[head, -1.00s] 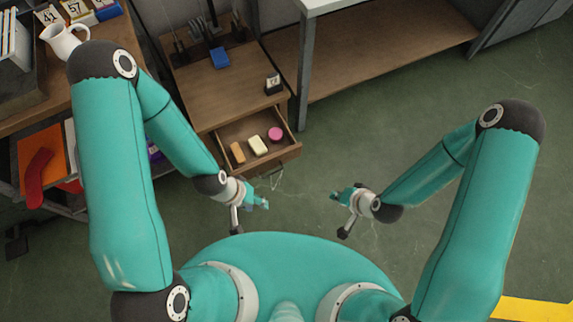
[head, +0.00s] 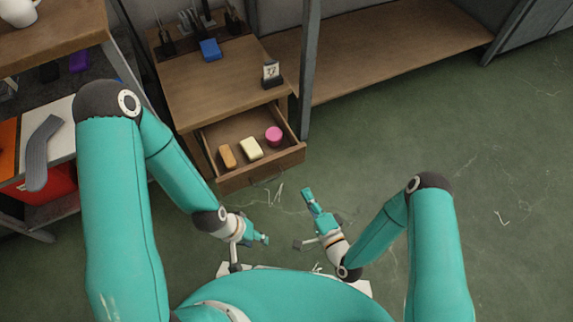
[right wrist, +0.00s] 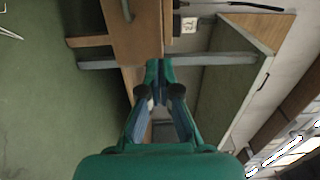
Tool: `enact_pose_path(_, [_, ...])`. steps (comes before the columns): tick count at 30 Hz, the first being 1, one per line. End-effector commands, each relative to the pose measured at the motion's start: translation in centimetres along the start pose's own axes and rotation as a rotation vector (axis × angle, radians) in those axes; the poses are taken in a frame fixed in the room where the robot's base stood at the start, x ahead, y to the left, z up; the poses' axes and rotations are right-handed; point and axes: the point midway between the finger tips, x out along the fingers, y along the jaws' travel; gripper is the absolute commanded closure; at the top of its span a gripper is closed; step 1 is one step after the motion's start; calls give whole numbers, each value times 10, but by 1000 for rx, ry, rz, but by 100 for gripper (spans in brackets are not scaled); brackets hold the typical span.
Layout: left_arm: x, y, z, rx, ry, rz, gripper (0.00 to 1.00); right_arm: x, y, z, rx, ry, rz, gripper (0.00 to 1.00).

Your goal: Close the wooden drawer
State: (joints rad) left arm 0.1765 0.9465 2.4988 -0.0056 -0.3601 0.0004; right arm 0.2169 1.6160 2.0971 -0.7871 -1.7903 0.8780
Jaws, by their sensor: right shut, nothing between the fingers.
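The wooden drawer (head: 285,162) stands pulled out of the small wooden cabinet (head: 215,88) in the head view. Inside it lie an orange-brown block (head: 227,156), a cream block (head: 251,149) and a round pink thing (head: 273,135). My right gripper (head: 307,194) is shut and empty, in front of the drawer's right part and apart from it. Its closed fingers (right wrist: 158,72) also show in the right wrist view. My left gripper (head: 264,240) is in front of the drawer, nearer my body; its fingers are too small to judge.
A blue block (head: 210,49) and a small calendar (head: 271,72) stand on the cabinet top. A grey table leg (head: 308,75) rises just right of the cabinet. A shelf unit with a grey sock-shaped piece (head: 40,152) is at left. The green floor at right is clear.

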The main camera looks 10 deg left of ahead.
Motion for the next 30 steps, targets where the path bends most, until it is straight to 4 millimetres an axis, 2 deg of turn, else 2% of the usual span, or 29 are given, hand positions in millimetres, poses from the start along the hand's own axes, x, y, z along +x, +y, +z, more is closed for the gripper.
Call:
enact_pose_path(12, [17, -6, 0, 0, 0, 0, 60, 82, 1, 1, -6, -3, -4, 100])
enact_pose_path(18, [26, -9, 0, 0, 0, 0, 60, 112, 1, 1, -3, -2, -2, 100])
enact_pose_path(24, [28, -10, 0, 0, 0, 0, 60, 124, 0, 1, -1, 0, 0, 100])
enact_pose_path(30, [28, -10, 0, 0, 0, 0, 60, 124, -1, 1, -1, 0, 1, 100])
